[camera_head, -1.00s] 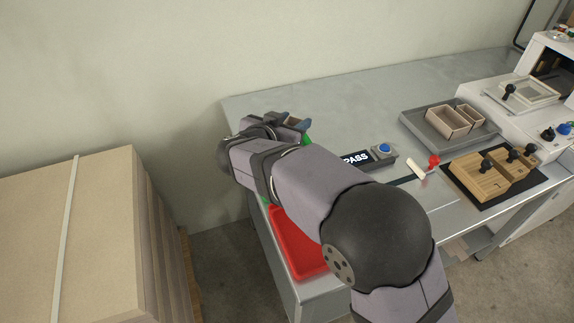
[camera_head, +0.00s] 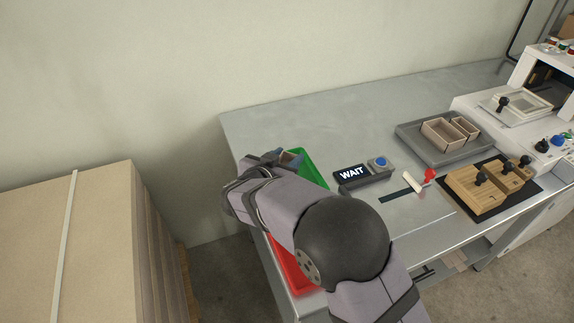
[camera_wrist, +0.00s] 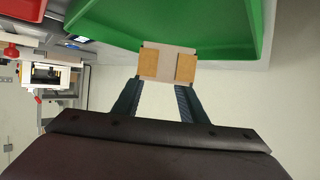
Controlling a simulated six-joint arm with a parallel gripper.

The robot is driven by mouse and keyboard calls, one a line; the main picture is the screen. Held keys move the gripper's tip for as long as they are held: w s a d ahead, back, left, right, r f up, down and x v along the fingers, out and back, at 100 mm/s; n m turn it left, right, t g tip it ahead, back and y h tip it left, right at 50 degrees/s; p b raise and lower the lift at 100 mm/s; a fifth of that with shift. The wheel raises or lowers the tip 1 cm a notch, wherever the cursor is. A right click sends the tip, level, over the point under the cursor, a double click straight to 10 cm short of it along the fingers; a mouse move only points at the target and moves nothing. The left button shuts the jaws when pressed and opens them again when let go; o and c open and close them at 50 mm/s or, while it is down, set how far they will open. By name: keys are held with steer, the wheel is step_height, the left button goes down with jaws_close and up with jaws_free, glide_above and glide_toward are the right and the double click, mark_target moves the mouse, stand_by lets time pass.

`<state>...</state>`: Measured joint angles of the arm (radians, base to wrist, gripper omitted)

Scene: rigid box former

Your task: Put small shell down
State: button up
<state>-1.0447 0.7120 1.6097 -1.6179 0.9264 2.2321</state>
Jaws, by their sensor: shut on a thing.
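My gripper (camera_wrist: 165,88) is shut on a small pale cardboard shell (camera_wrist: 168,52), which sits between its fingertips in the wrist view. Two tan squares show on either side of it. In the head view my gripper (camera_head: 280,156) is at the green tray (camera_head: 312,170), with a bit of brownish card showing at the fingers; my arm hides much of this tray. In the wrist view the shell overlaps the edge of the green tray (camera_wrist: 225,20). Whether the shell touches the tray floor cannot be told.
A red tray (camera_head: 292,272) lies nearer, partly behind my arm. A display reading WAIT (camera_head: 351,174) and a blue button (camera_head: 380,162) stand right of the green tray. A grey tray (camera_head: 415,143) holds two open boxes. Wooden blocks (camera_head: 470,190) are at right. The table's back is clear.

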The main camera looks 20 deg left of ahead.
steer(key=shift+f, duration=1.6)
steer(key=shift+f, duration=0.2)
steer(key=o, duration=1)
steer(key=shift+r, duration=0.25)
steer(key=b+v, duration=0.2)
steer(key=v, duration=1)
